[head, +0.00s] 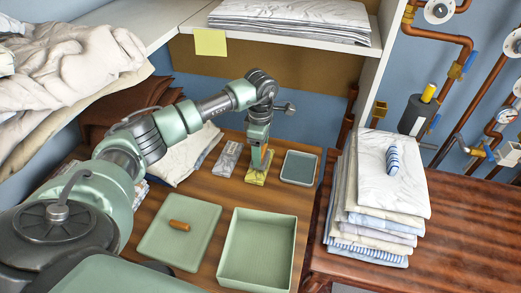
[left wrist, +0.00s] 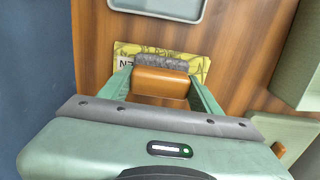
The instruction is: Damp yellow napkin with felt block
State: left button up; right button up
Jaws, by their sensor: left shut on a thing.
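The yellow napkin (head: 251,179) lies folded on the wooden table; it has dark printing in the left wrist view (left wrist: 124,52). My left gripper (head: 259,160) points down over it. In the left wrist view, the gripper (left wrist: 160,88) is shut on the felt block (left wrist: 160,80), which has an orange-brown wooden body and a grey felt edge. The block covers the middle of the napkin. I cannot tell whether the felt touches the cloth. My right gripper is not in view.
A shallow grey-green tray (head: 299,168) stands right of the napkin, and a grey folded cloth (head: 229,159) lies left. In front are an open green box (head: 258,255) and a green lid (head: 160,245) with a wooden knob. A tall linen stack (head: 375,225) stands at right.

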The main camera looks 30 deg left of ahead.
pick_arm(q)
jog(key=shift+f+b, duration=0.55)
jog(key=shift+f, duration=0.05)
dwell(1.6)
jog(key=shift+r, duration=0.15)
jog(key=shift+r+p, duration=2.1)
jog(key=shift+r, duration=1.35)
